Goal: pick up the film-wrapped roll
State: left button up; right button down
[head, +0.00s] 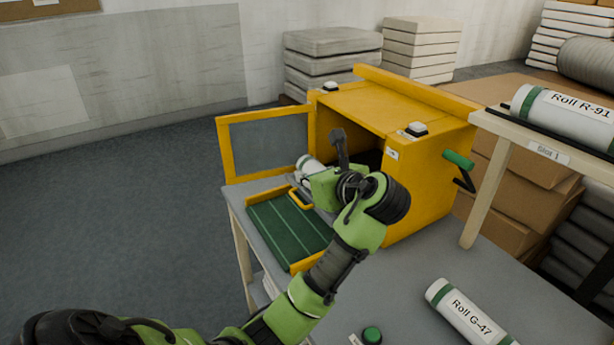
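My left gripper (336,162) is at the front of the yellow box (408,165), over the inner end of its pulled-out green tray (290,228). One dark finger points up; the other is hidden, so its opening is unclear. A white roll with a green band (309,168) lies at the box mouth, close behind the gripper and partly covered by it. I cannot tell whether they touch. Roll G-47 (466,313), white with green bands, lies on the grey table at the lower right. Film wrapping is not clear on any roll. My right gripper is out of view.
The box's framed door (268,145) stands open at the left. A green handle (459,159) sticks out at its right. Roll R-91 (562,112) lies on a raised shelf marked Slot 1 (549,152). A green button (372,335) is near the table's front. Cartons (520,185) stand behind.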

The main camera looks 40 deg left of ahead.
pick_arm(q)
jog(key=o, duration=1.9)
